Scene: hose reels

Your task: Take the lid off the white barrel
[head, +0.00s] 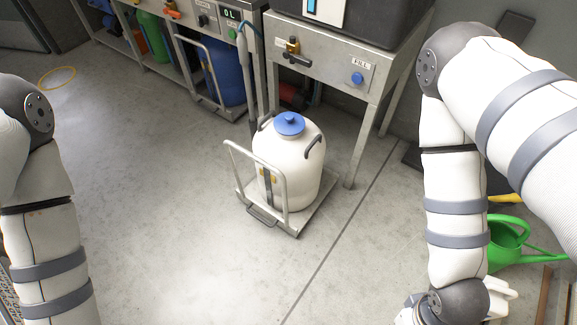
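The white barrel (287,164) stands upright on a small metal trolley (300,222) in the middle of the head view. Its blue lid (289,124) with a raised knob sits on top. Dark handles show on the barrel's shoulders. My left arm comes in at the left edge, and its gripper is out of the picture. My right arm comes in from the right and reaches down to the bottom edge, well apart from the barrel. Its gripper is cut off or hidden at the bottom.
A metal stand (335,72) with a tap and a blue button is just behind the barrel. The trolley's push handle (256,158) rises in front of it. A blue barrel (224,75) stands behind left. A green watering can (507,243) lies at right. Floor at left is clear.

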